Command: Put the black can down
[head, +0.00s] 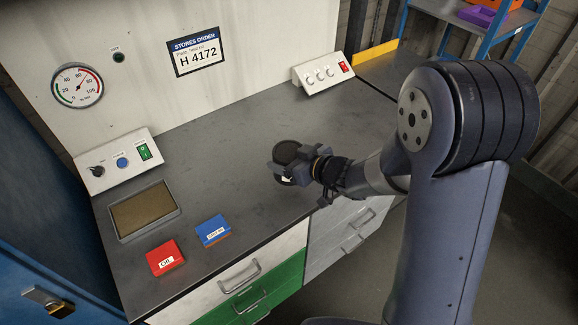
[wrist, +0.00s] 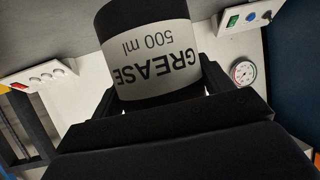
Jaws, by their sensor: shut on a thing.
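My gripper (head: 291,164) is shut on the black can (head: 287,150), over the grey worktop (head: 215,165). In the wrist view the black can (wrist: 150,50) sits between the two fingers of my gripper (wrist: 160,90). Its white label reads "GREASE 500 ml" and appears upside down. In the head view my gripper hides much of the can. I cannot tell whether its base touches the worktop.
A shallow framed tray (head: 115,228), a red "OIL" block (head: 165,258) and a blue labelled block (head: 213,231) are at the worktop's left. Control boxes stand at the back left (head: 119,161) and back right (head: 323,73). The middle of the worktop is clear.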

